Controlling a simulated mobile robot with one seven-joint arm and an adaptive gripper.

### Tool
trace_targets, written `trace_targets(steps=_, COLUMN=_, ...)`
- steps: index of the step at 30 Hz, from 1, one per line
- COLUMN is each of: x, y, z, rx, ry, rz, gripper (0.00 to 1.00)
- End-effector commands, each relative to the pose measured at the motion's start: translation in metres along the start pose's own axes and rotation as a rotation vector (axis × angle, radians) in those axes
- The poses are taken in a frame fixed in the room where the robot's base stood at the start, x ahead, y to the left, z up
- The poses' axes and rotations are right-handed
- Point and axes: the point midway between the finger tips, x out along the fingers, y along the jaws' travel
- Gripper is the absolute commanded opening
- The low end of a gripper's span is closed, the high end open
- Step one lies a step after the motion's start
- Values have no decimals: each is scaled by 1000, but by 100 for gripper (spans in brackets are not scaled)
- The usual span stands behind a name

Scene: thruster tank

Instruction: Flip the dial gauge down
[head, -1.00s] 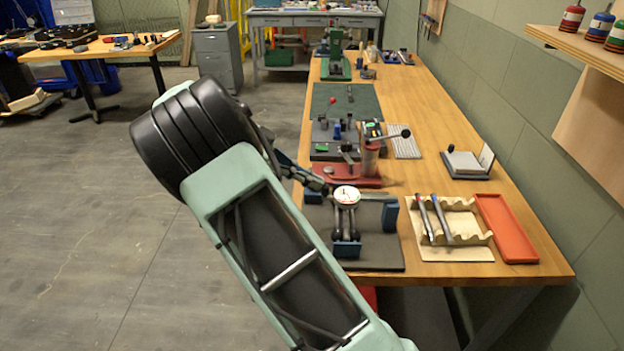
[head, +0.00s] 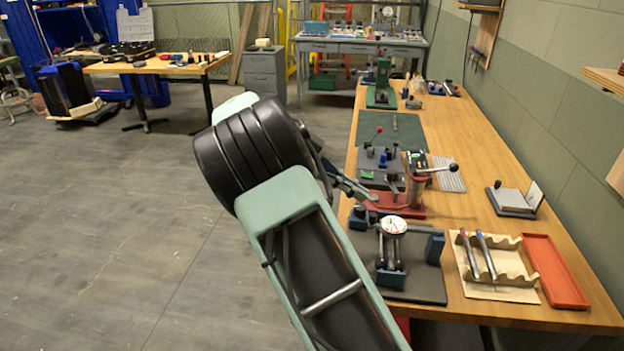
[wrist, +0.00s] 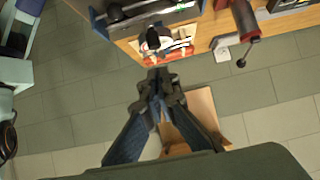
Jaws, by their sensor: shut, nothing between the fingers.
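The dial gauge (head: 393,226) is a round white dial with its face tilted up, on a small stand with a blue block (head: 391,279) at its front. It stands on a dark mat (head: 428,285) on the wooden bench. My gripper (head: 372,194) is shut and empty, up and to the left of the dial in the head view. No contact with the gauge shows.
A red press with a lever (head: 420,190) stands just behind the gauge. A blue block (head: 434,247) is at the gauge's right. A wooden rack (head: 510,293) with two pens and an orange tray (head: 553,270) lie further right. The floor left of the bench is clear.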

Motion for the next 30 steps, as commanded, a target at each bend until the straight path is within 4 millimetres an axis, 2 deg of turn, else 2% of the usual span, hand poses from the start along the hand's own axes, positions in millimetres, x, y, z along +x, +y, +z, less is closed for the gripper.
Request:
trace_targets(steps=1, x=-12, y=0, z=8, rx=-4, ry=-2, rz=-6, gripper=0)
trace_targets(steps=6, x=-41, y=0, z=18, rx=-3, ry=0, rz=-5, gripper=0)
trace_targets(steps=12, x=-67, y=0, z=26, rx=-3, ry=0, rz=-4, gripper=0)
trace_targets(steps=19, x=-80, y=0, z=30, rx=-3, ry=-1, rz=-3, gripper=0)
trace_targets(steps=30, x=-82, y=1, z=31, rx=-3, ry=-1, rz=-2, gripper=0)
